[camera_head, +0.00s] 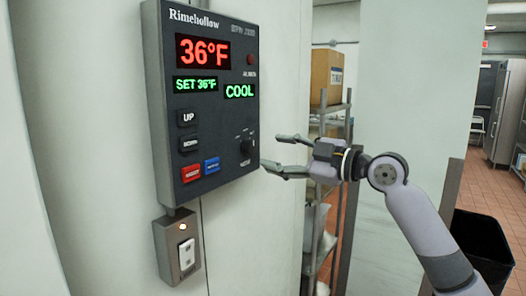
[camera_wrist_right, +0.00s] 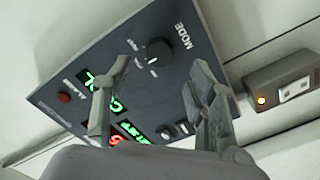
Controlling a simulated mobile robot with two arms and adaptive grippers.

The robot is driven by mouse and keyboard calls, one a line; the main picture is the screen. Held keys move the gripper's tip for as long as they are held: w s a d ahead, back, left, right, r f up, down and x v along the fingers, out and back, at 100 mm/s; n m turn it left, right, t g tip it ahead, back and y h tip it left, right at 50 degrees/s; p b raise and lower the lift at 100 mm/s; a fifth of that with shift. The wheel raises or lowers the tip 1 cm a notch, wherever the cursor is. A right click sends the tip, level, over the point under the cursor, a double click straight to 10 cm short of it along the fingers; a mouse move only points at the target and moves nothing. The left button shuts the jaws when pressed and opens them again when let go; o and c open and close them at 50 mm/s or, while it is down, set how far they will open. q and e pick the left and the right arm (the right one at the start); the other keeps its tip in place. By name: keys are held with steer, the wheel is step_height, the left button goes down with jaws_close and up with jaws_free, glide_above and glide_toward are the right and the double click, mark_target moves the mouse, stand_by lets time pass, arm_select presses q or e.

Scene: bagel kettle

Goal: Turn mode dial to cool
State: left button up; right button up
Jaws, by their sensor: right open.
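The control panel (camera_head: 217,105) is a dark wall box labelled Rimehollow. Its display reads 36°F in red, with SET 36°F and COOL in green. The black mode dial (camera_head: 246,147) sits at the panel's lower right; it also shows in the right wrist view (camera_wrist_right: 159,52), with the word MODE beside it. My right gripper (camera_head: 275,154) is open and empty, just to the right of the dial and apart from it. In the right wrist view its two fingers (camera_wrist_right: 160,95) spread in front of the panel, with the dial beyond the gap. My left gripper is out of view.
Below the panel is a small grey switch box (camera_head: 177,250) with an orange light. UP and DOWN buttons plus a red button (camera_head: 191,173) and a blue button (camera_head: 212,165) are on the panel. Metal shelving (camera_head: 330,125) with a cardboard box stands behind my right gripper.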

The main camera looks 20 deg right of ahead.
steer(key=v, duration=0.6)
stand_by(0.3)
